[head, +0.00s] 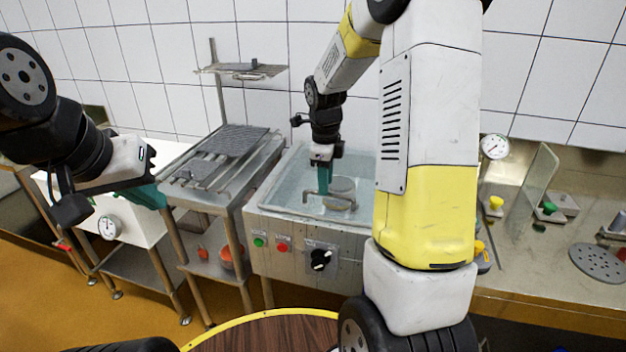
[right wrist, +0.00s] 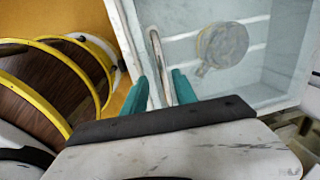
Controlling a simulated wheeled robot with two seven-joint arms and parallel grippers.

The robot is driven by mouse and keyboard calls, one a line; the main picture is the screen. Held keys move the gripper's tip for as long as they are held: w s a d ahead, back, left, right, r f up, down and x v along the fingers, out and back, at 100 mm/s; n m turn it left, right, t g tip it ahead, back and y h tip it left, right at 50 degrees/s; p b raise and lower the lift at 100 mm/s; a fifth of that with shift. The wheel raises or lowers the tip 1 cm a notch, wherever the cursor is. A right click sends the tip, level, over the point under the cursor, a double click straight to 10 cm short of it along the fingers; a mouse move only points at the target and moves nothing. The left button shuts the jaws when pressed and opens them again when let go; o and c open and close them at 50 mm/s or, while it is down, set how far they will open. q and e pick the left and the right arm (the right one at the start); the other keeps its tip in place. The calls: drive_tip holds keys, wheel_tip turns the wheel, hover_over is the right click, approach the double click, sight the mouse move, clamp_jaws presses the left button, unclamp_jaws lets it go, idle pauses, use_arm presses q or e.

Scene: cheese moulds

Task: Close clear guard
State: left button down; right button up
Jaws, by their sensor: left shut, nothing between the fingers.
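The clear guard (head: 287,183) is a see-through panel over the steel basin machine (head: 262,222) in the head view; whether it lies fully flat is hard to tell. Its metal bar handle (head: 309,198) is near the front edge and also shows in the right wrist view (right wrist: 155,52). My right gripper (head: 324,190) points down at the handle, its teal fingers (right wrist: 161,90) apart on either side of the bar. A round grey disc (right wrist: 222,46) shows inside the basin. My left gripper (head: 148,196) is shut and empty, left of the machine.
A slatted steel drain table (head: 205,170) stands left of the basin, with a white box with a dial (head: 108,227) beyond it. The right counter (head: 540,290) holds a gauge (head: 494,146), a clear upright plate (head: 530,180) and a perforated disc (head: 598,263). A round wooden surface (head: 270,335) is in front.

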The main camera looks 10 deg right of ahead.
drive_tip(key=shift+s+a+r, duration=0.1)
drive_tip(key=shift+r, duration=1)
drive_tip(key=shift+s+r, duration=0.1)
drive_tip(key=shift+r, duration=0.95)
